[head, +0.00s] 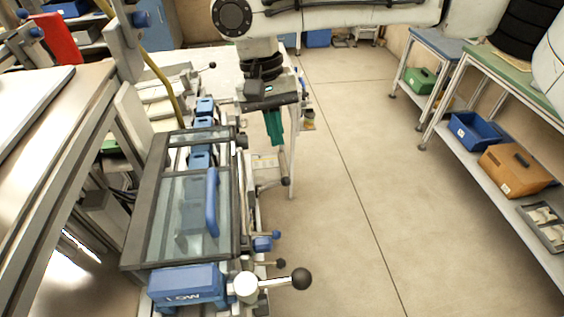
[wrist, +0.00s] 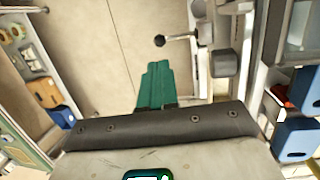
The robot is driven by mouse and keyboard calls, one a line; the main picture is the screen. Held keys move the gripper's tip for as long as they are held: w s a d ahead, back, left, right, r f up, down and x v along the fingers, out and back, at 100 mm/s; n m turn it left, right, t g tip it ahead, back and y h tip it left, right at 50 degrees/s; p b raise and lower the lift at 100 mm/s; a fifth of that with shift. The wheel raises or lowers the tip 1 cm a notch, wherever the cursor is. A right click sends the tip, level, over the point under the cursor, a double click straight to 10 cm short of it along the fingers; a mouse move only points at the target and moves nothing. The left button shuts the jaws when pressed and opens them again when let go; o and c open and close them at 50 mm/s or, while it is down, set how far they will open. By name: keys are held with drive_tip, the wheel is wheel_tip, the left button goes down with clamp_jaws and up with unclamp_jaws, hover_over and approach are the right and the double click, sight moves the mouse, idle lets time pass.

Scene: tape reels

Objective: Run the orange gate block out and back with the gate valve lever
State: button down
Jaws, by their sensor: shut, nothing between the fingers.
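My gripper (head: 276,143) has teal fingers pointing down, shut and empty, at the right side of the machine bench in the head view. In the wrist view the fingers (wrist: 157,66) point toward a lever with a black ball knob (wrist: 160,41), with a visible gap between. A black-knobbed lever (head: 285,181) shows below the fingertips in the head view. A larger lever with a white hub and black ball (head: 302,278) is at the near end. I cannot tell which is the gate valve lever. I cannot make out the orange gate block with certainty; a small red-orange part (wrist: 280,93) shows in the wrist view.
A glass-lidded machine (head: 190,205) with a blue handle stands left of my gripper. A blue unit (head: 187,284) is at its near end. Shelves at right hold a blue bin (head: 475,132) and an orange-brown box (head: 513,170). The floor between is clear.

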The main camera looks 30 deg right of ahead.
sight(290, 180)
drive_tip(key=x, duration=0.8)
drive_tip(key=shift+p, duration=0.35)
drive_tip(key=shift+s+d+f, duration=0.1)
drive_tip(key=shift+s+d+f+t+y+p, duration=0.15)
drive_tip(key=shift+d+f+y+p, duration=0.2)
drive_tip(key=shift+y+p, duration=0.25)
drive_tip(key=shift+s+d+f+t+y+p, duration=0.1)
drive_tip(key=shift+d+f+t+y+p, duration=0.1)
drive_tip(key=shift+f+y+p, duration=0.35)
drive_tip(key=shift+d+f+t+y, duration=0.3)
drive_tip(key=shift+f+y, duration=0.2)
drive_tip(key=shift+y, duration=0.55)
drive_tip(key=shift+r+p, duration=0.15)
drive_tip(key=shift+p, duration=0.15)
drive_tip(key=shift+r+p, duration=0.65)
drive_tip(key=shift+p, duration=0.2)
drive_tip(key=shift+r, duration=0.1)
